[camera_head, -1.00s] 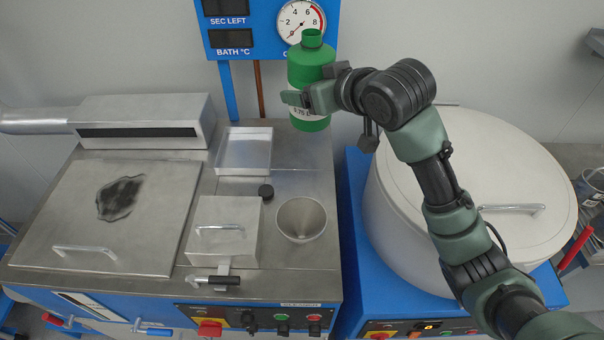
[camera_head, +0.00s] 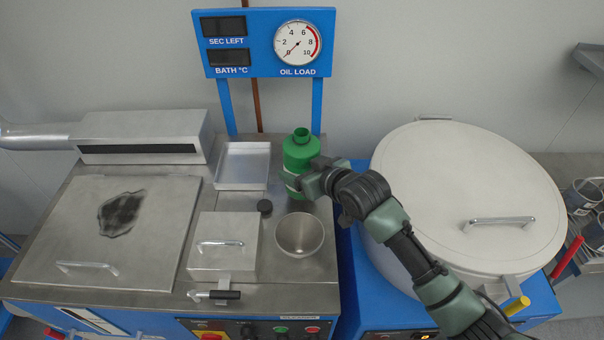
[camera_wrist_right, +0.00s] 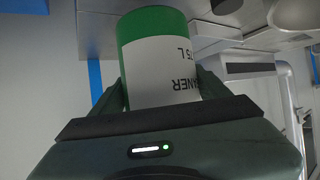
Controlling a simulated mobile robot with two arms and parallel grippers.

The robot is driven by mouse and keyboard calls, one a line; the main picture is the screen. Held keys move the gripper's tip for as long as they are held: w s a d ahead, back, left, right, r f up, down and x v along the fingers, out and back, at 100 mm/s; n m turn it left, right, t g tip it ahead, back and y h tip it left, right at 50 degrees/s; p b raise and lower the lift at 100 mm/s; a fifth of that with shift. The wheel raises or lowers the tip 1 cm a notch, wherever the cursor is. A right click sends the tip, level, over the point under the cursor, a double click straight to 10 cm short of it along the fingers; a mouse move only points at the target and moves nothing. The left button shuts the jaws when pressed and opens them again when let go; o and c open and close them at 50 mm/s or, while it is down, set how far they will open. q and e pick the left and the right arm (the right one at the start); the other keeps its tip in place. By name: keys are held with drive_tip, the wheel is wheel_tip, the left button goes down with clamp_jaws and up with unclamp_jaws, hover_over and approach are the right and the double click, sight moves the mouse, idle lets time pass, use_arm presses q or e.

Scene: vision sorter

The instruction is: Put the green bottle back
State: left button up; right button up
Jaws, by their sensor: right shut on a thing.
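The green bottle (camera_head: 300,150) is upright at the back right of the steel worktop, with its open neck at the top. My right gripper (camera_head: 298,182) is shut around its lower body. In the right wrist view the bottle (camera_wrist_right: 155,55) with its white label fills the space between the fingers of my right gripper (camera_wrist_right: 160,95). The bottle's base is partly hidden in the head view, so I cannot tell if it touches the worktop. My left gripper is not in view.
A shallow metal tray (camera_head: 242,166) is left of the bottle. A metal funnel or bowl (camera_head: 300,235) stands in front of it, beside a lidded steel box (camera_head: 222,247). A gauge panel (camera_head: 266,43) rises behind. A large white-lidded drum (camera_head: 465,190) is at right.

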wheel_tip(320, 180, down, 2)
drive_tip(key=shift+f, duration=0.4)
drive_tip(key=shift+f, duration=0.15)
drive_tip(key=o, duration=2.1)
